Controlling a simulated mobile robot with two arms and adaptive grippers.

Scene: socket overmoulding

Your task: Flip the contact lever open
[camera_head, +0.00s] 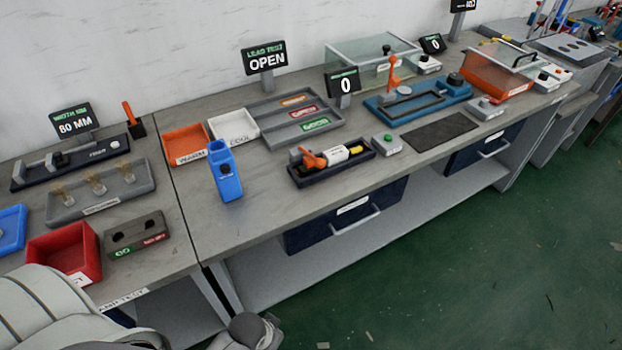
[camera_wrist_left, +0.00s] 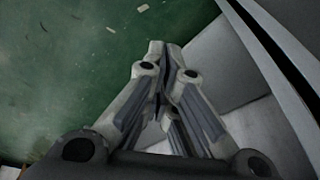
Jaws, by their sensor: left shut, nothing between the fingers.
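An orange lever (camera_head: 312,158) lies low on a dark test fixture (camera_head: 350,171) at the middle of the bench. A white cylindrical part with a yellow end (camera_head: 338,155) lies beside it in the same fixture. A sign (camera_head: 265,58) behind reads "LEAD TEST OPEN". A second orange lever (camera_head: 394,72) stands upright on a blue fixture (camera_head: 383,112). My left gripper (camera_wrist_left: 167,52) is shut and empty in the left wrist view, over the green floor and next to a grey edge. It is well away from the levers. My right gripper is not in view.
A blue holder (camera_head: 225,175) stands left of the test fixture. Orange and white bins (camera_head: 186,144) and a grey sorting tray (camera_head: 296,120) lie behind. A red bin (camera_head: 64,250) is at the left. A small green-button box (camera_head: 387,144) sits right of the fixture.

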